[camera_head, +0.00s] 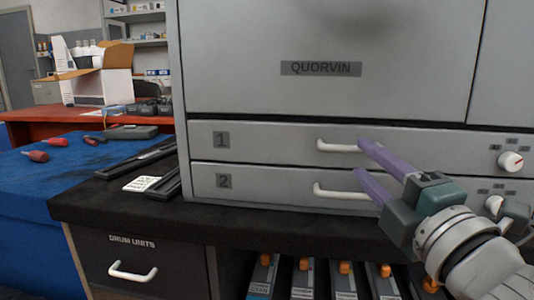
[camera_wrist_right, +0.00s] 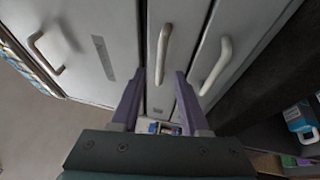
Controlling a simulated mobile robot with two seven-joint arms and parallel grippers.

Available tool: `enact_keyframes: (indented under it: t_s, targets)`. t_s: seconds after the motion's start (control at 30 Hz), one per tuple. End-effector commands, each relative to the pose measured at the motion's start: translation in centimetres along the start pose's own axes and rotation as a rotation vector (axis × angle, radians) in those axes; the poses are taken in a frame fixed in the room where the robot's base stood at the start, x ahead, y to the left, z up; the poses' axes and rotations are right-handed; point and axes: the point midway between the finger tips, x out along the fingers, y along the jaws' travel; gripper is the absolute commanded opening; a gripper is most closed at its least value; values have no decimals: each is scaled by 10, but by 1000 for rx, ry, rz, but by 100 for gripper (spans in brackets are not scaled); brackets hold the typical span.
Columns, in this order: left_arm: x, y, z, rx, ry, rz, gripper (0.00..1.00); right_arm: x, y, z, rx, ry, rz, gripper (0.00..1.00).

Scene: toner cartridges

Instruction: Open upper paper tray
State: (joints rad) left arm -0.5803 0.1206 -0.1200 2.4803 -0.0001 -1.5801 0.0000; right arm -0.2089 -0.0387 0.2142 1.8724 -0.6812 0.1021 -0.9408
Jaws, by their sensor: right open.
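The upper paper tray (camera_head: 270,138) is the grey drawer front marked 1, low on the grey printer. It looks shut, flush with the front around it. Its pale bar handle (camera_head: 337,146) also shows in the right wrist view (camera_wrist_right: 163,52). The lower tray (camera_head: 265,184), marked 2, has a similar handle (camera_head: 340,191). My right gripper (camera_head: 363,172) is open, its purple fingers pointing at the tray fronts. In the right wrist view the fingers (camera_wrist_right: 156,75) stand either side of the upper tray's handle; I cannot tell whether they touch it. My left gripper is not in view.
The printer (camera_head: 240,60) stands on a dark counter (camera_head: 120,205) above a drum units drawer (camera_head: 150,250) and a shelf of toner cartridges (camera_head: 305,278). Dark long parts (camera_head: 150,160) lie left of the printer. A blue-covered table (camera_head: 30,195) is further left.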

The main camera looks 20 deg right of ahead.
Motion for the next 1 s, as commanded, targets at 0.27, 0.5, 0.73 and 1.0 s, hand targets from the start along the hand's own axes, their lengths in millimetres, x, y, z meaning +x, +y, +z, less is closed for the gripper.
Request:
enact_keyframes:
  t_s: [0.27, 0.5, 0.73, 1.0]
  targets:
    - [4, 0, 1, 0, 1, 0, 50, 34, 0, 0, 0, 0, 1, 45]
    - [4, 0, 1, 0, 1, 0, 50, 37, 0, 0, 0, -1, -2, 45]
    - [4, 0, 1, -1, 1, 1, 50, 37, 0, 0, 0, 0, -2, 28]
    - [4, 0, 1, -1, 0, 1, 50, 36, 0, 0, 1, -1, -2, 0]
